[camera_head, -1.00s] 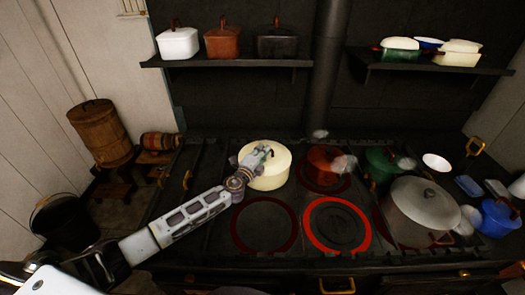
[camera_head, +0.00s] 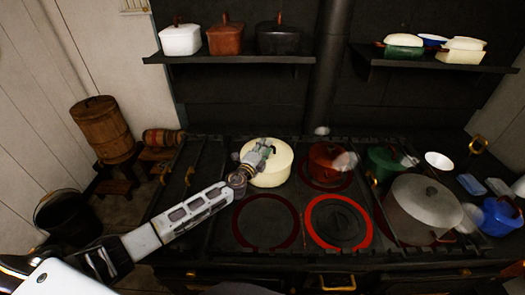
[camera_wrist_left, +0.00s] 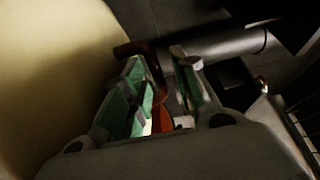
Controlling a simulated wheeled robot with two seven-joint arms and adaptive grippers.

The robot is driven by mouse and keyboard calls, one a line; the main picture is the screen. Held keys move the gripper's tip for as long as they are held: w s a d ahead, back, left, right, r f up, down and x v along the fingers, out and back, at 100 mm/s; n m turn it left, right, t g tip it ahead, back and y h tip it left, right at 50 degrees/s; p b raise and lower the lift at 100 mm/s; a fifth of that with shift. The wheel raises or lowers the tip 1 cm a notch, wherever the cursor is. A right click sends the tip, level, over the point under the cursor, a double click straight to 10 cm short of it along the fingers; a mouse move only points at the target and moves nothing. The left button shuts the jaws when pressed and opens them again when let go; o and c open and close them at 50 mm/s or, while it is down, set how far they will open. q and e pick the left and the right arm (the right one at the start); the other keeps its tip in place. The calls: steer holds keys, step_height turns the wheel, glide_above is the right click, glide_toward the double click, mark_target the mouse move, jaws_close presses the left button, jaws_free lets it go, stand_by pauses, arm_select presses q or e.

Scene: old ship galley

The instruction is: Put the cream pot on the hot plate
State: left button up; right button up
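The cream pot (camera_head: 272,174) stands on the back left part of the stove; it also fills the left of the left wrist view (camera_wrist_left: 45,75). The hot plate (camera_head: 366,238) is the glowing red ring at the front, right of the middle, with nothing on it. My left gripper (camera_head: 264,147) is over the cream pot's top. In the left wrist view its two green-padded fingers (camera_wrist_left: 168,85) are apart, with a red-brown handle-like piece showing between or behind them. I cannot tell if they touch it. My right gripper is not in view.
A red-brown pot (camera_head: 326,160) stands right of the cream pot, behind the hot plate. A green pot (camera_head: 382,160) and a large grey lidded pot (camera_head: 424,208) stand farther right. A dim ring (camera_head: 240,222) at front left is bare. Shelves (camera_head: 225,59) hang above the stove.

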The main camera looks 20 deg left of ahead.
arm_select(q)
steer(key=shift+s+f, duration=0.1)
steer(key=shift+f, duration=0.05)
steer(key=shift+s+a+f, duration=0.1)
steer(key=shift+s+a, duration=0.05)
steer(key=shift+s, duration=0.75)
steer(key=shift+s+a, duration=0.15)
steer(key=shift+s, duration=0.75)
steer(key=s+a+b, duration=0.1)
steer(key=s, duration=0.7)
steer(key=shift+a+r+b, duration=0.15)
steer(key=shift+r+b, duration=0.1)
steer(key=shift+b, duration=0.15)
steer(key=shift+a, duration=0.1)
